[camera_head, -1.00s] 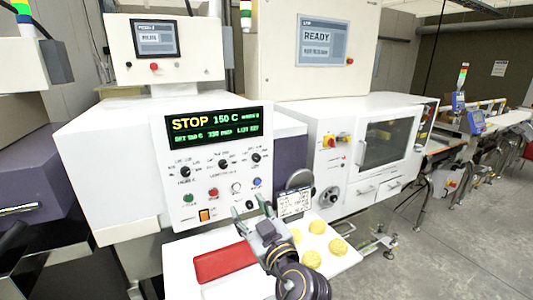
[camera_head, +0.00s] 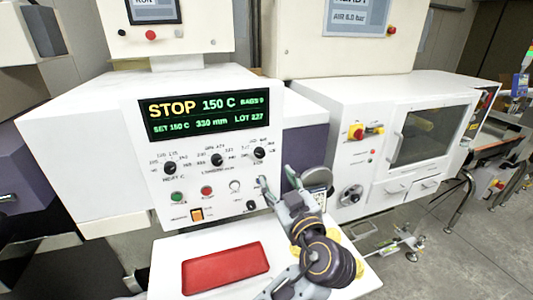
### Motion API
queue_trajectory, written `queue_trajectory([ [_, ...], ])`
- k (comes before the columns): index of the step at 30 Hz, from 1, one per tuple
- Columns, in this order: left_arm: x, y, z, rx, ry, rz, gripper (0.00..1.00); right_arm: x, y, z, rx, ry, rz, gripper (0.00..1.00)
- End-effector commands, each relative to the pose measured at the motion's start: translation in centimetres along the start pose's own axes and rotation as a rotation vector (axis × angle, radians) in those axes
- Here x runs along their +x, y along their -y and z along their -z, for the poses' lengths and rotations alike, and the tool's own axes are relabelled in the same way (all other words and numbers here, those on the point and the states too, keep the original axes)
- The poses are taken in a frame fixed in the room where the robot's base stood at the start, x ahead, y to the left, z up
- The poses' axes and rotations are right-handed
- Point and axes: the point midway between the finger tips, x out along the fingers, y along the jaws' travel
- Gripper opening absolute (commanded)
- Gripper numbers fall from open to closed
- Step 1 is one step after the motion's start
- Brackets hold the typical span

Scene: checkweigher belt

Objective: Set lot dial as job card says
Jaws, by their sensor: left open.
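The white control panel has a display (camera_head: 208,115) reading STOP, 150 C, SET 150 C, 330 mm and LOT 227. Below it are three black dials: the left dial (camera_head: 170,168), the middle dial (camera_head: 217,160) and the right dial (camera_head: 260,153). Their small labels are too blurred to tell surely which is the lot dial. My left gripper (camera_head: 277,181) is open, below and slightly right of the right dial, apart from it. The job card (camera_head: 317,199) is partly hidden behind my gripper; its text is unreadable. My right gripper is not in view.
Below the dials are a green button (camera_head: 177,197), a red button (camera_head: 207,191), a white button (camera_head: 235,186) and an orange switch (camera_head: 197,214). A red tray (camera_head: 222,270) lies on the white shelf. A second machine with a window (camera_head: 428,133) stands to the right.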

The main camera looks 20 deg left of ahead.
Motion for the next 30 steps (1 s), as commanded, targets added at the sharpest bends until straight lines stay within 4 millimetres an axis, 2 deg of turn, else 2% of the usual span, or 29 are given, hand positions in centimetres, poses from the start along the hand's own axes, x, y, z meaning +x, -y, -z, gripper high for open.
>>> queue_trajectory([
  [10,0.0,0.0,0.0,0.000,0.000,0.000,0.51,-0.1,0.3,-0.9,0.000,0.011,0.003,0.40],
  [17,1.0,-0.1,0.1,0.001,-0.001,-0.001,0.51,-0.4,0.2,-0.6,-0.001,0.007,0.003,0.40],
  [30,6.1,0.0,0.2,0.002,-0.002,0.001,0.51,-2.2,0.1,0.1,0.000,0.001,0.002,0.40],
])
